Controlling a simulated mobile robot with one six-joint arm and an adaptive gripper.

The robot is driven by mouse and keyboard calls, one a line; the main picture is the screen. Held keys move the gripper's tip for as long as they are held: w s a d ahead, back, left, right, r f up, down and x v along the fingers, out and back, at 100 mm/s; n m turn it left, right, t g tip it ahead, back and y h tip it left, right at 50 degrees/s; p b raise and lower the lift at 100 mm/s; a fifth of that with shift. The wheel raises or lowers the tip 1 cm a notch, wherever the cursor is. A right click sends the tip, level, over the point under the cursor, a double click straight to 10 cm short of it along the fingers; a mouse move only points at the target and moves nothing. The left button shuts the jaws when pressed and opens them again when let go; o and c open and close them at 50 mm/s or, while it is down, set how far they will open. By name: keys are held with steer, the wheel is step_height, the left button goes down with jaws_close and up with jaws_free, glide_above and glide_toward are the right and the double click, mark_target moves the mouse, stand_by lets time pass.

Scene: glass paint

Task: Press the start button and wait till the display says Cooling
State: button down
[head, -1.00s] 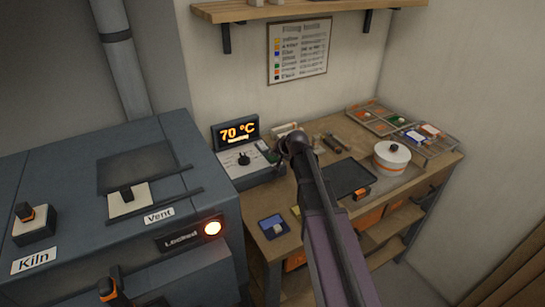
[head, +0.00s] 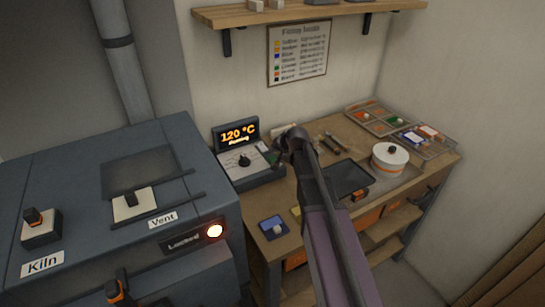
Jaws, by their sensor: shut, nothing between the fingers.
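The controller (head: 247,170) stands on the wooden bench beside the kiln. Its display (head: 237,134) glows orange and reads 120 °C, with a small second line that looks like "Running". A dark knob (head: 244,160) sits on its pale front panel. The start button is not clearly seen; my gripper (head: 274,158) is at the right end of the panel and partly hides it. My gripper looks shut and empty. I cannot tell whether it touches the panel. The kiln (head: 60,180) at left has a "Locked" label with a lit lamp (head: 215,231).
A dark tray (head: 348,180) and a white round pot (head: 390,157) stand on the bench (head: 335,218) at right. Sample trays (head: 378,118) lie behind them. A small blue item (head: 272,225) lies near the front edge. A shelf (head: 300,12) hangs above.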

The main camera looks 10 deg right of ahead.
mark_target(273, 159)
steer(key=shift+r+p, duration=1.35)
steer(key=shift+r, duration=0.25)
steer(key=s+f+n+g+h, duration=0.1)
steer(key=s+f+g, duration=0.1)
steer(key=s, duration=0.7)
steer(key=s+f+n+g+h, duration=0.1)
steer(key=s+g, duration=0.2)
steer(key=s, duration=0.7)
steer(key=s+f+n+g+h, duration=0.1)
steer(key=s+f+n+g, duration=0.1)
steer(key=s, duration=0.7)
steer(key=shift+s+a+f+g+h, duration=0.1)
steer(key=shift+s+f+g+h, duration=0.3)
steer(key=shift+g, duration=0.3)
steer(key=shift+w, duration=0.1)
stand_by(2.8)
